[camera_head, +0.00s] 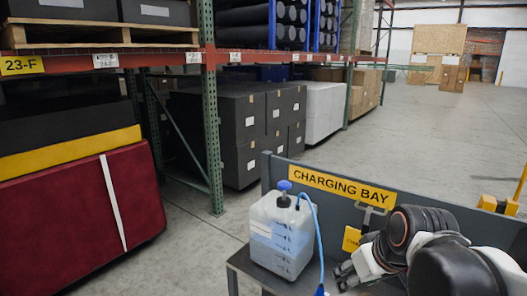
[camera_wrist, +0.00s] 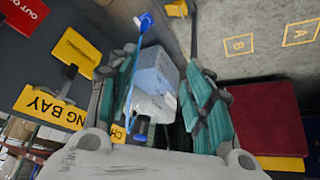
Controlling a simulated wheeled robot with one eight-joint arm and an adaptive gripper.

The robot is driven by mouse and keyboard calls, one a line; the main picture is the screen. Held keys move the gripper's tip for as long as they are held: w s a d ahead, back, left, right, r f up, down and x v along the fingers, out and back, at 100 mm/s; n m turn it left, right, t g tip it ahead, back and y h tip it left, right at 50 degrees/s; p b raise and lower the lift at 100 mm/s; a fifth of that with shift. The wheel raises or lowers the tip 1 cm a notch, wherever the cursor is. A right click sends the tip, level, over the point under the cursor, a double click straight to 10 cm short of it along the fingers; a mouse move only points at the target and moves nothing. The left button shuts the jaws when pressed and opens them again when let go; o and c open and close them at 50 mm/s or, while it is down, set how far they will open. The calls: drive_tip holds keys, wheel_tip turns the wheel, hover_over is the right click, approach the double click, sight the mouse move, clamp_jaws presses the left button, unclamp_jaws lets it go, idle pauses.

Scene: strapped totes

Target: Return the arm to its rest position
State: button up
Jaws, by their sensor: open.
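My arm reaches in from the lower right of the head view. My gripper (camera_head: 345,274) is just right of a translucent jug (camera_head: 282,236) with a blue cap and blue hose (camera_head: 318,240). The jug stands upright on a dark stand (camera_head: 246,267). In the wrist view my gripper (camera_wrist: 163,62) has its two green-padded fingers apart. The jug (camera_wrist: 154,78) shows between them in that picture, beyond the fingers, with the hose (camera_wrist: 130,95) beside it. I see no object held. The lower part of the fingers is hidden in the head view.
A grey panel with a yellow CHARGING BAY sign (camera_head: 341,187) stands right behind the jug and close to my arm. Shelving with dark boxes (camera_head: 240,125) and a red strapped load (camera_head: 80,225) are at the left. The floor (camera_head: 420,135) beyond the panel is largely clear.

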drive_tip(key=s+m+t+h, duration=0.1)
drive_tip(key=s+m, duration=0.1)
drive_tip(key=s, duration=0.7)
drive_tip(key=shift+s+m, duration=0.3)
drive_tip(key=shift+m, duration=0.1)
